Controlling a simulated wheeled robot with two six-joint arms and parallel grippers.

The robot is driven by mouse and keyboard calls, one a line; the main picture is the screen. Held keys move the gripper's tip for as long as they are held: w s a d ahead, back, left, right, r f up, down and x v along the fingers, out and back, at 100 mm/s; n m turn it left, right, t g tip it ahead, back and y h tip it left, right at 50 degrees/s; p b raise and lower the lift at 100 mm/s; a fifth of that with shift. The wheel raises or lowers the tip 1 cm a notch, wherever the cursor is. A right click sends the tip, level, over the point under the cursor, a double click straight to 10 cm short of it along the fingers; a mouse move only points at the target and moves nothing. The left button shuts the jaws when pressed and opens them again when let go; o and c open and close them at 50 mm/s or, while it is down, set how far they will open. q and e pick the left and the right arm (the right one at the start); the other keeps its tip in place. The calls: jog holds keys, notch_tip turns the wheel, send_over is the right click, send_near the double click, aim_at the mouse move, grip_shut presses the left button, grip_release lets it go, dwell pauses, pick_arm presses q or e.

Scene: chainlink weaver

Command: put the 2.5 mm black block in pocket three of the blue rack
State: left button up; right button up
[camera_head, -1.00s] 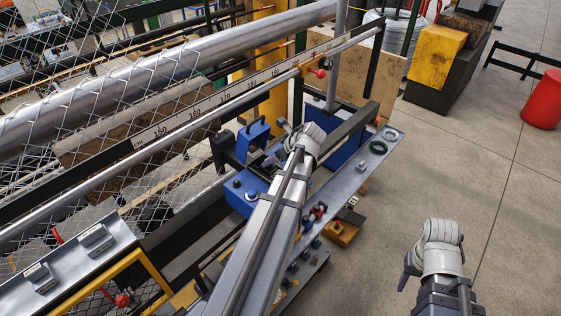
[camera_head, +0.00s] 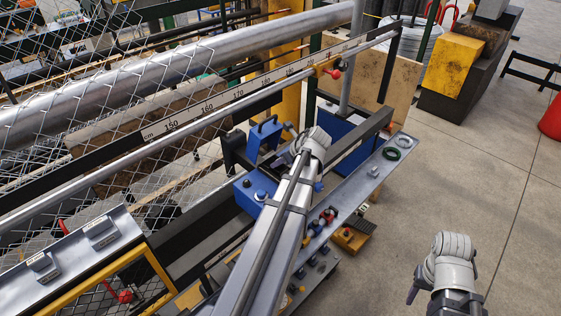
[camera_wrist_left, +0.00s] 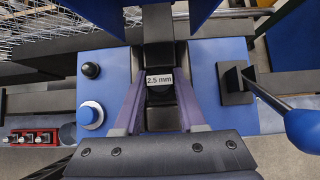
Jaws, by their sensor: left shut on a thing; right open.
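In the left wrist view, my left gripper (camera_wrist_left: 160,92) has its purple fingers on both sides of a black block (camera_wrist_left: 160,98) with a white "2.5 mm" label, and is shut on it. The block is over a blue housing (camera_wrist_left: 207,62); I cannot tell whether it touches it. In the head view the left gripper's fingertips are hidden behind its wrist, by the blue housing (camera_head: 243,192). My right gripper (camera_head: 412,292) is open, low at the right over bare floor, and only partly visible. I cannot make out a blue rack with numbered pockets.
A lever with a blue grip (camera_wrist_left: 304,128) is at the right. A long grey ledge (camera_head: 365,170) carries a green ring (camera_head: 404,141). Chain-link mesh (camera_head: 100,130) fills the left.

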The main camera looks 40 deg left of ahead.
pick_arm(q)
grip_shut()
jog(key=shift+r, duration=0.1)
notch_tip(320, 180, up, 5)
jog(key=p, duration=0.5)
jog(key=shift+d, duration=0.1)
dwell(0.4)
